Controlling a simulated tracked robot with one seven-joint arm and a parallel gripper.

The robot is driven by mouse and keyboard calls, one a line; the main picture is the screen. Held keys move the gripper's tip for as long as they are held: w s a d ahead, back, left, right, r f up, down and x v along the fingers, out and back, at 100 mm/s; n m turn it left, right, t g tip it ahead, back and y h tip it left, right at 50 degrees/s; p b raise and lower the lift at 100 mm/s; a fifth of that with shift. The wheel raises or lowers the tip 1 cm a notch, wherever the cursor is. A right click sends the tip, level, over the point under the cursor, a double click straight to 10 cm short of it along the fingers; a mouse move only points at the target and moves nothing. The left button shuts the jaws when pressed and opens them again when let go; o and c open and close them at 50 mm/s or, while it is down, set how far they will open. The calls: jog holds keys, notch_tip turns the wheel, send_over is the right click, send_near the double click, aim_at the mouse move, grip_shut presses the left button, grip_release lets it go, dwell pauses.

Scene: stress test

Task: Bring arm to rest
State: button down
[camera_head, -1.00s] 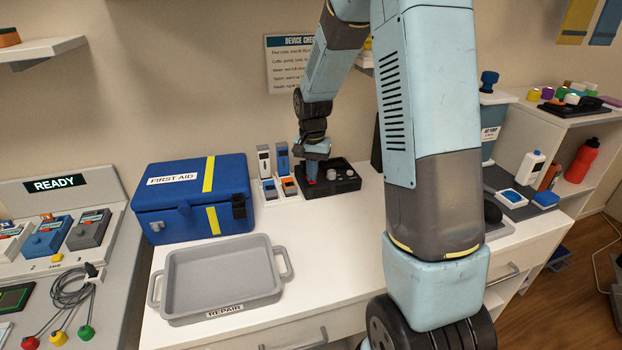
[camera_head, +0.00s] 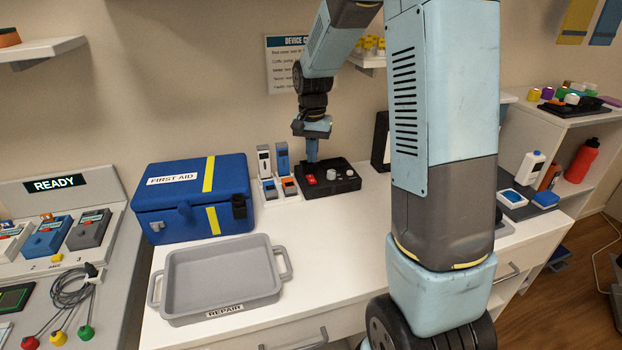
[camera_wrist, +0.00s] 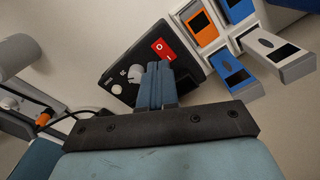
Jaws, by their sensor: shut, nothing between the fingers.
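My gripper (camera_head: 312,150) points down above the black control box (camera_head: 343,187) at the back of the white counter. Its fingers are shut together with nothing between them. In the wrist view, the shut fingers (camera_wrist: 157,84) reach over the black box (camera_wrist: 120,70), close to its red switch (camera_wrist: 164,49). In the head view, the red switch (camera_head: 310,179) shows just below the fingertips, which look apart from it. My arm runs up from the lower right and bends over the counter.
A blue first aid box (camera_head: 180,200) and a grey empty tray (camera_head: 178,310) stand on the left. Small blue and orange devices (camera_head: 275,170) stand just left of the black box. A notice (camera_head: 283,75) hangs on the wall behind. A red bottle (camera_head: 581,161) is on the right shelf.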

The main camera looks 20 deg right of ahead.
jog(key=shift+r, duration=0.3)
jog(key=shift+r, duration=0.1)
jog(key=s+r+n+t, duration=0.2)
jog(key=s+r+n, duration=0.1)
jog(key=s+r, duration=0.9)
jog(key=s+r+n+t, duration=0.1)
jog(key=s+r, duration=0.1)
jog(key=s, duration=0.6)
jog(key=s+r+n+t, duration=0.2)
jog(key=s, duration=0.7)
jog(key=shift+t, duration=0.3)
jog(key=shift+d, duration=0.1)
